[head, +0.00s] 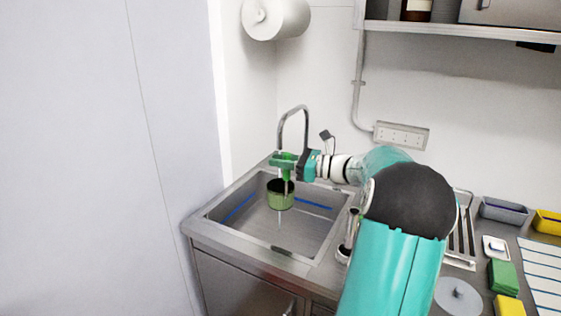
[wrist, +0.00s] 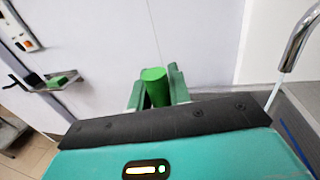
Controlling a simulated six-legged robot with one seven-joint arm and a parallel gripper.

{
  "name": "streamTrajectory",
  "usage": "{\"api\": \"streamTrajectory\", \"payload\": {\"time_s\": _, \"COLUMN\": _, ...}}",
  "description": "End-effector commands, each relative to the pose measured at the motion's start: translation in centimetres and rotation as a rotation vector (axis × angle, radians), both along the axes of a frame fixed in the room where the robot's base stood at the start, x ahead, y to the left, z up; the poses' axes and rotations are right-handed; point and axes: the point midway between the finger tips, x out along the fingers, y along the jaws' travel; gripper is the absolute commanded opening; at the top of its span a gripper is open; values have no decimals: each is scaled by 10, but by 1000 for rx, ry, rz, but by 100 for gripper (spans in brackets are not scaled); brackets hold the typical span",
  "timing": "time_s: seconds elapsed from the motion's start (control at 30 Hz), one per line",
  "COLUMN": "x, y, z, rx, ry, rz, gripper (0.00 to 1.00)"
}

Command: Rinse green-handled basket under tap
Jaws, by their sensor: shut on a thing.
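The green-handled basket (head: 280,196) hangs over the sink (head: 301,245) in the head view, below the curved metal tap (head: 292,112). A thin bright streak shows below the basket, which looks like water. My gripper (head: 285,164) is shut on the basket's green handle, above the basin. In the wrist view the green handle (wrist: 155,87) stands between the fingers of my gripper (wrist: 159,95). The tap (wrist: 298,38) shows at the right edge there, with a thin pale stream below it. The basket's body is hidden in the wrist view.
A draining rack (head: 461,232) lies right of the sink, partly behind my arm. A green sponge (head: 503,277), a grey tub (head: 503,211) and a round lid (head: 458,296) sit on the counter. A tall pale panel (head: 100,160) stands left of the sink.

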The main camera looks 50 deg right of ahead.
Motion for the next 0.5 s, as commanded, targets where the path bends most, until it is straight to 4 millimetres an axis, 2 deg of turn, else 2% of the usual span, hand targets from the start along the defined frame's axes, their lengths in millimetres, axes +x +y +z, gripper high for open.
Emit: {"api": "streamTrajectory", "payload": {"time_s": 0.5, "x": 31, "y": -34, "z": -10, "rx": 1, "ry": 0, "rz": 0, "gripper": 0}}
